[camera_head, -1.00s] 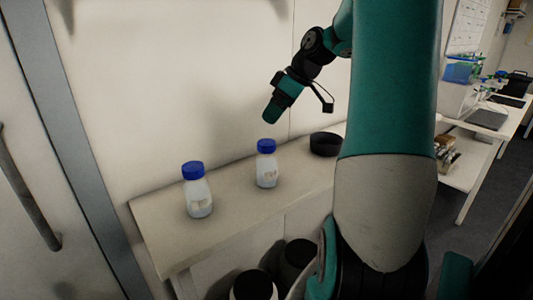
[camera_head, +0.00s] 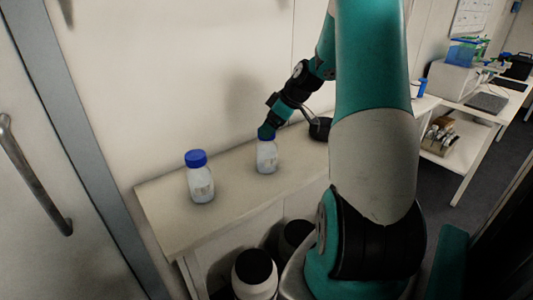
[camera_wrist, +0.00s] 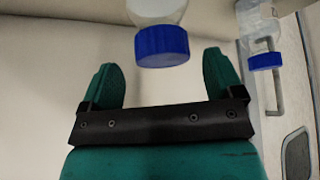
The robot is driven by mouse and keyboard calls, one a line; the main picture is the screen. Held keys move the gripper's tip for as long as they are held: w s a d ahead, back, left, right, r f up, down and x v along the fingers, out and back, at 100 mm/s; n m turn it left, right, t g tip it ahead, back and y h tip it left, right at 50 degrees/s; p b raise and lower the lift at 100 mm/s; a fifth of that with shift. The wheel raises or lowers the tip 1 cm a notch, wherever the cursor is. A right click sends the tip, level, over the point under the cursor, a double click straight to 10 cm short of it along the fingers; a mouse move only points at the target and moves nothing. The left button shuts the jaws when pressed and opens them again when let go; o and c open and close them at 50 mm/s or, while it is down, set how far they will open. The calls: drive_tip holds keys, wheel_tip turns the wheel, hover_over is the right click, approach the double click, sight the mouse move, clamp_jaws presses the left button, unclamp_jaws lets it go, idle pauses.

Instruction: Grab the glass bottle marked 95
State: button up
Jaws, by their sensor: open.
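Two clear bottles with blue caps stand upright on a pale bench (camera_head: 232,215). The left bottle (camera_head: 200,182) stands nearer the bench's left end. The right bottle (camera_head: 267,158) is just under my gripper (camera_head: 266,134), which partly covers its cap in the head view. The labels are too small to read, so I cannot tell which is 95. In the wrist view my gripper (camera_wrist: 160,72) is open, with the blue cap of one bottle (camera_wrist: 162,46) ahead of the gap between its green fingers. The other bottle (camera_wrist: 262,40) is off to the right there.
A black round dish (camera_head: 320,128) sits on the bench right of the bottles, close to my arm. The wall is close behind the bench. Dark-lidded containers (camera_head: 254,272) stand below it. A door with a handle (camera_head: 35,175) is at left.

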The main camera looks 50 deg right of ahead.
sight(267, 150)
drive_tip(key=shift+p+x, duration=0.9)
drive_tip(key=shift+x, duration=1.5)
drive_tip(key=shift+s+a, duration=0.1)
drive_tip(key=shift+s, duration=0.1)
clamp_jaws()
